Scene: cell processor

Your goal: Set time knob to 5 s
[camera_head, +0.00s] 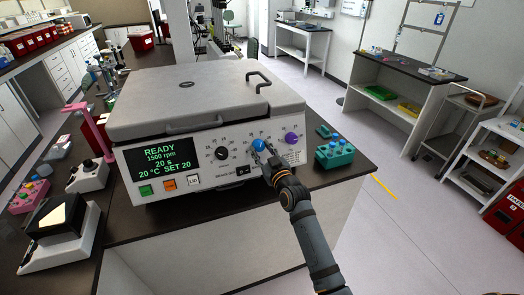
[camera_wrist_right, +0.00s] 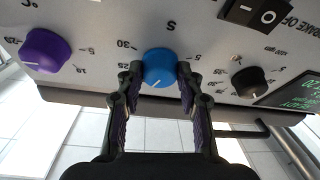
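The blue time knob (camera_head: 259,145) is on the front panel of the cell processor (camera_head: 200,100), between a black knob and a purple knob. The knob (camera_wrist_right: 160,66) also shows in the right wrist view, under an "S" mark, with a white pointer line on its face. The display (camera_head: 160,161) reads READY, 1500 rpm, 20 s, 20 °C SET 20. My right gripper (camera_head: 266,153) is at the blue knob. In the right wrist view its fingertips (camera_wrist_right: 160,76) lie against both sides of the knob, shut on it. My left gripper is not in view.
The black knob (camera_head: 222,153) is left of the blue one and the purple knob (camera_head: 292,138) is right of it. A teal rack (camera_head: 335,153) stands on the bench right of the machine. The machine's lid is down.

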